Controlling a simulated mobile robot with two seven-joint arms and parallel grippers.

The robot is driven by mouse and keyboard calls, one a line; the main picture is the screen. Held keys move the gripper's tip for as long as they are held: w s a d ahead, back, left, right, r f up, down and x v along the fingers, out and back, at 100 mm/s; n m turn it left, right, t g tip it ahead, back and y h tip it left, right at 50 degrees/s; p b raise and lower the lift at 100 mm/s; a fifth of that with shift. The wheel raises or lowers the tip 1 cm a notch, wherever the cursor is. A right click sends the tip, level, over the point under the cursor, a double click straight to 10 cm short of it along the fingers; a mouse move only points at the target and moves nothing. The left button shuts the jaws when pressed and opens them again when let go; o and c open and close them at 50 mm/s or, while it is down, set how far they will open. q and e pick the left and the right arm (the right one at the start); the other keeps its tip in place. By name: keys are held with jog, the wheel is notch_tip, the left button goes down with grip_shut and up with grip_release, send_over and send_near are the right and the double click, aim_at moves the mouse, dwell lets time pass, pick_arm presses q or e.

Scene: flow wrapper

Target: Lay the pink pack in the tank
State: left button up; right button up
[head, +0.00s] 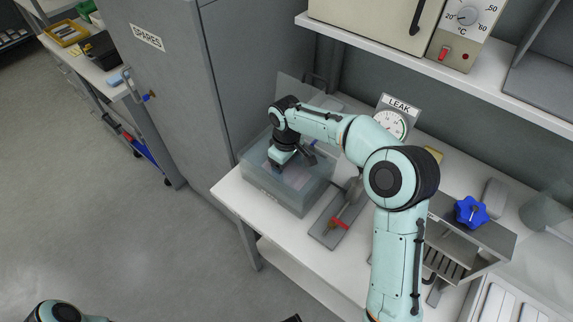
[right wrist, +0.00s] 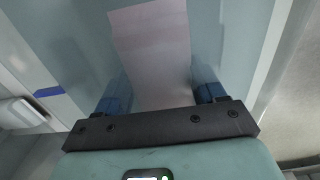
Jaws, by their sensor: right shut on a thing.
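The tank (head: 262,184) is a clear, grey-blue box at the left end of the white bench, with its clear lid raised at the back. My right gripper (head: 277,166) reaches down over the tank's open top. In the right wrist view, my right gripper (right wrist: 162,95) is shut on the pink pack (right wrist: 151,50), a pale, flat strip between its blue fingers. The pack's near end is hidden by the gripper. The tank's bluish interior lies around the pack. I cannot tell whether the pack touches the floor. My left gripper is out of view.
A leak gauge (head: 391,122) stands behind my right arm. A metal box with a blue knob (head: 471,212) is further right. The tall SPARES cabinet (head: 160,75) stands left of the bench.

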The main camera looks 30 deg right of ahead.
jog(key=o, duration=1.1)
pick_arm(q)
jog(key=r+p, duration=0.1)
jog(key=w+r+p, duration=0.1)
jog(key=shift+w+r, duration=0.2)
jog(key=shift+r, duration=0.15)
pick_arm(e)
notch_tip(320, 180, up, 14)
jog(key=shift+f, duration=0.25)
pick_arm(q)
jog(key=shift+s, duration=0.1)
pick_arm(e)
jog(key=shift+f, duration=0.1)
